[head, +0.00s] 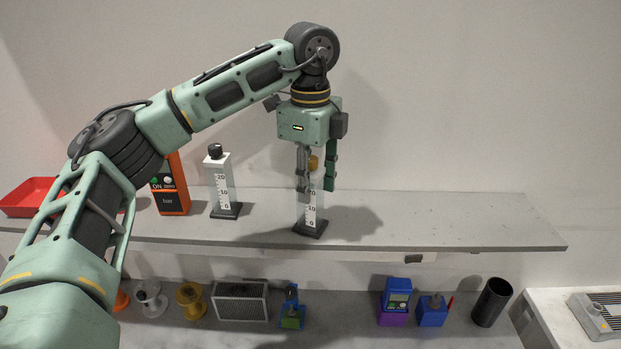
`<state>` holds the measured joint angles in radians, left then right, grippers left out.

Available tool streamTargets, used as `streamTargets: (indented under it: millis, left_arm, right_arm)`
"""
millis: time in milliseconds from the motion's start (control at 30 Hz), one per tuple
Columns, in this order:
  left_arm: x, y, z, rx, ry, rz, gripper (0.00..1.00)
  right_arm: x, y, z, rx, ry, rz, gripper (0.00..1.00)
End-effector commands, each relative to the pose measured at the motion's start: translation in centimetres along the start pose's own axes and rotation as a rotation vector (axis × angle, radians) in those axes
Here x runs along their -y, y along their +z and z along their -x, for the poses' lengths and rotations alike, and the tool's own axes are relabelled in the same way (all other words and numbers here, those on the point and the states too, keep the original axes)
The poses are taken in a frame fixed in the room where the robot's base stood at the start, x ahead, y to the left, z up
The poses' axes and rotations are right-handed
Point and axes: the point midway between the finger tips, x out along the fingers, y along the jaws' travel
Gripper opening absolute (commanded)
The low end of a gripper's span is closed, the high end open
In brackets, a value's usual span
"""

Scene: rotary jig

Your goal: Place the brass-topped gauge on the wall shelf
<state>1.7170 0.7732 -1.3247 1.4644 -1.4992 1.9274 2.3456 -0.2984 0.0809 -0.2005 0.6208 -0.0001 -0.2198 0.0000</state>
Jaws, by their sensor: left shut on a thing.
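The brass-topped gauge (311,215) is a clear upright block with a white scale, a dark square base and a brass knob on top. It is at the wall shelf (450,233), near the middle of its length. Its base is at or just over the shelf surface; I cannot tell whether it touches. My left gripper (317,184) points down from above and is shut on the gauge's upper part, its fingers partly hiding it. A similar gauge with a black knob (221,185) stands on the shelf to the left. My right gripper is not in view.
An orange meter (171,190) and a red tray (28,197) are on the shelf's left part. The shelf's right part is clear. Below are spools (150,299), a grey vented box (240,301), blue devices (432,311) and a black cylinder (491,303).

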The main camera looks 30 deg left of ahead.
Motion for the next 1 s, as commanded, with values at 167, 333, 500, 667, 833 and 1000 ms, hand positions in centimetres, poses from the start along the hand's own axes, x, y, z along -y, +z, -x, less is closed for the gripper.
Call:
streamTargets:
  millis: [167,333,500,667,833,1000]
  left_arm:
    - [0.0,0.0,-0.3,0.0,0.0,0.0,0.34]
    - [0.0,0.0,-0.2,0.0,0.0,0.0,0.49]
    - [0.0,0.0,-0.2,0.0,0.0,0.0,0.51]
    - [0.0,0.0,-0.1,0.0,0.0,0.0,0.51]
    - [0.1,-0.1,1.0,-0.002,-0.005,0.001,0.51]
    - [0.1,0.0,4.5,0.0,-0.007,0.001,0.51]
  right_arm:
    - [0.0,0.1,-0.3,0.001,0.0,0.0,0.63]
    - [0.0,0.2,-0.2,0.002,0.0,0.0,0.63]
    - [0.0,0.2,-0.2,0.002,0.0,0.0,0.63]
    - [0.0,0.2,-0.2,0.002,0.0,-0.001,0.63]
    - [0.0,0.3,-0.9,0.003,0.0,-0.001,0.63]
    - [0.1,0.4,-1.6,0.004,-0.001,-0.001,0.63]
